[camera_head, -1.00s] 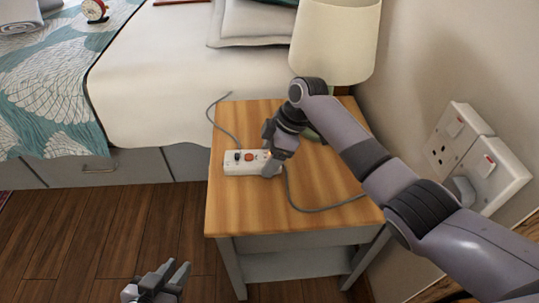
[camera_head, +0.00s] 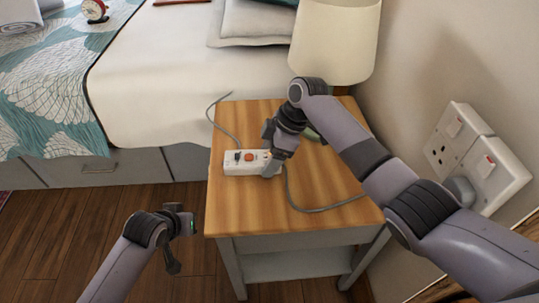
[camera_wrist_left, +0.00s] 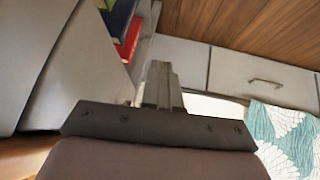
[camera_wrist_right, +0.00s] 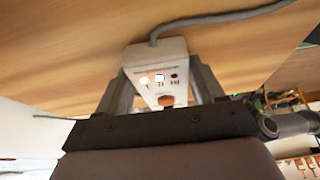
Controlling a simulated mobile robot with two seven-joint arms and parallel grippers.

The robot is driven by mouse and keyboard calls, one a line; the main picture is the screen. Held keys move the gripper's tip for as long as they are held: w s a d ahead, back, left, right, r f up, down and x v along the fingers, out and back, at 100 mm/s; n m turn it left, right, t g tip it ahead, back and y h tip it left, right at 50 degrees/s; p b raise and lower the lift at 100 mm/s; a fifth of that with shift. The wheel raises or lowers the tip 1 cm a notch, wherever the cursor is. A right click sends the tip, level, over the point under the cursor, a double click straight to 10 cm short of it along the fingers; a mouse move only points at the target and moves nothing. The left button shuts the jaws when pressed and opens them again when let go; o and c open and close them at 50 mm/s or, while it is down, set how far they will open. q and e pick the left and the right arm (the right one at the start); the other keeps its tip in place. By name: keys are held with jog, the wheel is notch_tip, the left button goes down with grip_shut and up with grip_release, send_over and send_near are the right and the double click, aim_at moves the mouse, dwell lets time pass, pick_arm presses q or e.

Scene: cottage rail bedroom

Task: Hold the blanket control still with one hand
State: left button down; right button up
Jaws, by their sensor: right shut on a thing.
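The blanket control (camera_head: 237,168) is a small white box with an orange button and a dark switch, lying on the wooden bedside table (camera_head: 240,210). A grey cord runs from it. My right gripper (camera_head: 271,163) is shut on the control's right end. In the right wrist view the control (camera_wrist_right: 158,60) sits between the two fingers (camera_wrist_right: 166,95), with its orange button and small lit marks showing. My left gripper (camera_head: 185,222) is empty, over the floor to the left of the table. In the left wrist view its fingers (camera_wrist_left: 160,85) are together.
A cream lamp (camera_head: 335,40) stands at the table's back. The bed (camera_head: 190,70) is to the left and behind. Wall sockets (camera_head: 480,160) with a plug are on the right. The table top in front of the control is clear.

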aim_at(235, 153)
pick_arm(q)
jog(key=w+a+r+n+g+y, duration=0.1)
jog(key=w+r+n+g+y, duration=0.2)
jog(key=w+r, duration=0.8)
jog(key=d+r, duration=0.1)
jog(key=d, duration=0.1)
jog(key=d+r+n, duration=0.1)
jog(key=d+r, duration=0.1)
jog(key=d, duration=0.1)
jog(key=d+r+n, duration=0.1)
jog(key=d+r, duration=0.1)
jog(key=d, duration=0.1)
jog(key=shift+w+d+r, duration=0.2)
jog(key=shift+r, duration=0.05)
jog(key=shift+n+g, duration=0.4)
jog(key=shift+n, duration=0.5)
jog(key=s+d+r, duration=0.1)
jog(key=d+r, duration=0.1)
jog(key=s+d+r, duration=0.1)
jog(key=d+r, duration=0.2)
jog(key=d, duration=0.1)
jog(key=shift+s+d+r, duration=0.15)
jog(key=shift+s+r, duration=0.25)
jog(key=shift+d+f, duration=0.1)
jog(key=shift+f, duration=2.3)
jog(key=shift+f, duration=0.5)
